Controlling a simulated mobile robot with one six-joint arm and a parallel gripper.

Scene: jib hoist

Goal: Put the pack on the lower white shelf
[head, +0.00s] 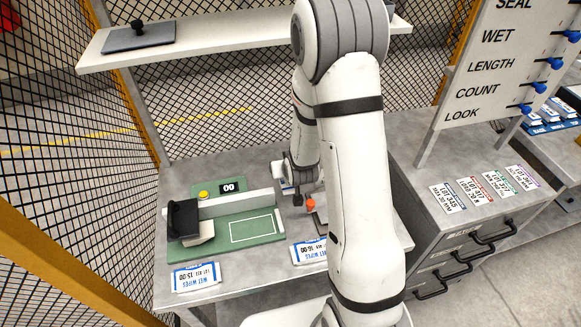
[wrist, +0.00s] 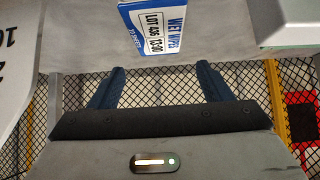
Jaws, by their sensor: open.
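Two blue-and-white wipes packs lie on the grey table in the head view: one at the front left (head: 196,276), the other (head: 308,251) nearer the middle and partly hidden by my arm. The wrist view shows one labelled pack (wrist: 155,28) on a grey surface, above my fingertips in the picture; I cannot tell which pack it is. My gripper (wrist: 157,78) is open, with nothing between its two blue fingers. In the head view it is mostly hidden behind my arm. A white shelf (head: 245,38) spans the back above the table; I see no second one.
A green sealing fixture (head: 240,212) with a black-ended lever stands on the table's left. A grey plate with a black knob (head: 138,36) lies on the shelf's left. Mesh fencing encloses the left and back. A drawer cabinet (head: 455,215) with label cards stands at right.

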